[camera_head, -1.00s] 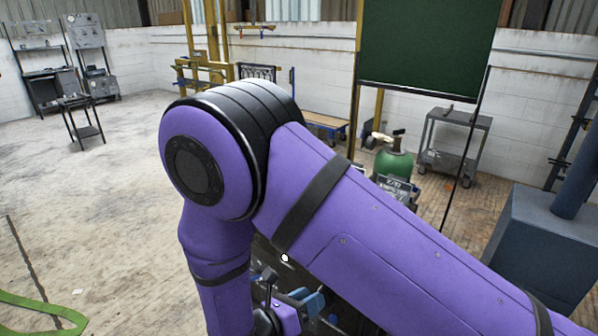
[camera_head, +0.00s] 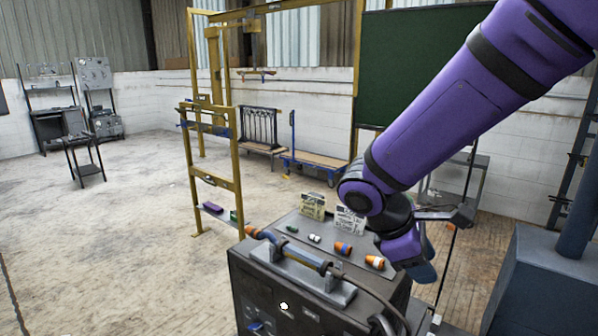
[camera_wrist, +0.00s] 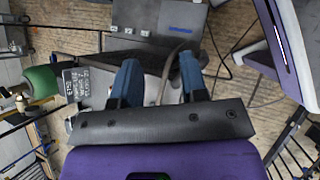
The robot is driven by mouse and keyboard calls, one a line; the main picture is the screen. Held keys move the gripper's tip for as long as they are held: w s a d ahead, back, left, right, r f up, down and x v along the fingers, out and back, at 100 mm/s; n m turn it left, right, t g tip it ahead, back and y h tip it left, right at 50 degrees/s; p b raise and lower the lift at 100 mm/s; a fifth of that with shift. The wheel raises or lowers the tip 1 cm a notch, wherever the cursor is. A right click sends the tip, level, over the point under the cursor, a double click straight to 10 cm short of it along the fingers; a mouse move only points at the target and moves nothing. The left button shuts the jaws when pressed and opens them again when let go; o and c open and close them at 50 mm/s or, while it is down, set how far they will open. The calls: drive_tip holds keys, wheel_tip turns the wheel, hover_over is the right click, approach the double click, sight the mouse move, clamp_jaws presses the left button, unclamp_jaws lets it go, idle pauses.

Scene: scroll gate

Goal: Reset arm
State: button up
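My purple arm (camera_head: 455,110) reaches in from the upper right of the head view and slopes down to the wrist. My gripper (camera_wrist: 160,75) shows in the wrist view as two blue fingers set well apart, with nothing held between them. In the head view the gripper (camera_head: 422,268) hangs at the right end of a dark cabinet, its fingers pointing down and partly hidden by the wrist. I cannot tell whether it touches the cabinet.
The dark cabinet (camera_head: 255,288) carries a torch-like tool (camera_head: 290,250), orange-banded pieces (camera_head: 343,248) and small cards (camera_head: 312,206). A yellow frame (camera_head: 236,170) stands behind it. A blue-grey block (camera_head: 545,280) is at right. A green tank (camera_wrist: 40,86) shows in the wrist view. The left floor is open.

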drive_tip(key=s+d+r+m+t+y, duration=0.5)
drive_tip(key=s+d+r+m+y, duration=0.2)
drive_tip(key=s+r+m, duration=0.6)
drive_tip(key=shift+d+t, duration=0.4)
drive_tip(key=shift+d, duration=0.75)
drive_tip(key=shift+s, duration=0.1)
